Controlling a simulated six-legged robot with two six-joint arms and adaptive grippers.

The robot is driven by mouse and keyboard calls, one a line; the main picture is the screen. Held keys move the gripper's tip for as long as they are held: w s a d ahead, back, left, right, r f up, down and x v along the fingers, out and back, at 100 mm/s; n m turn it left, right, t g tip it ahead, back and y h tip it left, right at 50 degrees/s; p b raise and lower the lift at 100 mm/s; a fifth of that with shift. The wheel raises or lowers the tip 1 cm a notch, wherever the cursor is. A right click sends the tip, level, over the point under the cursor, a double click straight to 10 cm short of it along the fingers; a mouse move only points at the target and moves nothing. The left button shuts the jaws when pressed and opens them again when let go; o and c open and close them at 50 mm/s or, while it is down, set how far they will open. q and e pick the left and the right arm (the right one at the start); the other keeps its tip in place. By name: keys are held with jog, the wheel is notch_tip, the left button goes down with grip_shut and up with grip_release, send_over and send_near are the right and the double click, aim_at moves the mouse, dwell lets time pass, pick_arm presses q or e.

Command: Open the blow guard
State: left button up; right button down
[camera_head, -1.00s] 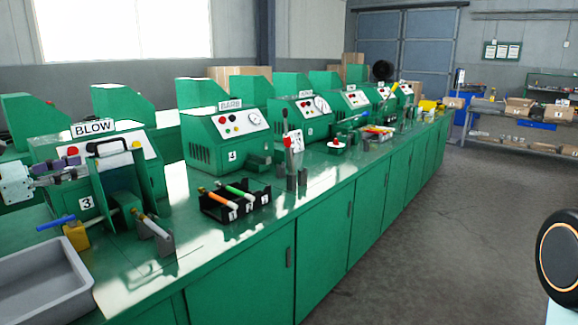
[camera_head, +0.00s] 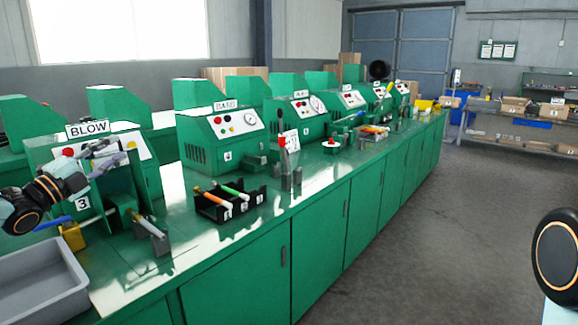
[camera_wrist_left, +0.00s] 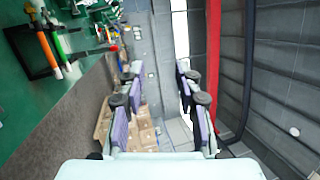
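The blow machine (camera_head: 152,173) is the green box at the left in the head view, with a BLOW sign (camera_head: 88,128) on top and a number 3 plate. Its blow guard (camera_head: 124,187) is the green-sided part at the front. My left gripper (camera_head: 106,160) is in front of the machine's upper face, over the guard's top. It hides the black handle area, so I cannot tell contact or how far the guard is open. In the left wrist view the gripper's fingers (camera_wrist_left: 159,82) are spread apart with nothing between them. My right gripper is out of view.
A grey tray (camera_head: 42,285) and a yellow block with a blue lever (camera_head: 72,237) sit in front of the machine. A black rack (camera_head: 230,205) of orange and green handled tools stands to the right. More green machines line the bench. The floor aisle is clear.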

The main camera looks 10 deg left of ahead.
pick_arm(q)
jog(key=w+d+f+n+g+y, duration=0.2)
jog(key=d+f+n+g, duration=0.2)
jog(key=d+f+n, duration=1)
jog(key=s+d+f+n+g+y, duration=0.1)
jog(key=s+d+f+n+g, duration=0.3)
jog(key=f, duration=0.4)
jog(key=s+d+f+n+g, duration=0.1)
jog(key=s+d+f+n, duration=0.2)
jog(key=s+d+f, duration=0.4)
jog(key=s+d+f+g, duration=0.2)
jog(key=s+f, duration=0.3)
jog(key=s, duration=0.6)
jog(key=s+d+f+g+y, duration=0.1)
jog(key=s+f+g, duration=0.4)
jog(key=s, duration=0.7)
jog(key=s+d+f+n+g+y, duration=0.1)
jog(key=s+d+f+g, duration=0.2)
jog(key=s+f, duration=0.3)
jog(key=s+g, duration=0.1)
jog(key=s, duration=0.4)
jog(key=shift+s+d+f, duration=0.2)
jog(key=shift+s+d, duration=0.1)
jog(key=shift+d, duration=0.05)
jog(key=shift+r, duration=0.1)
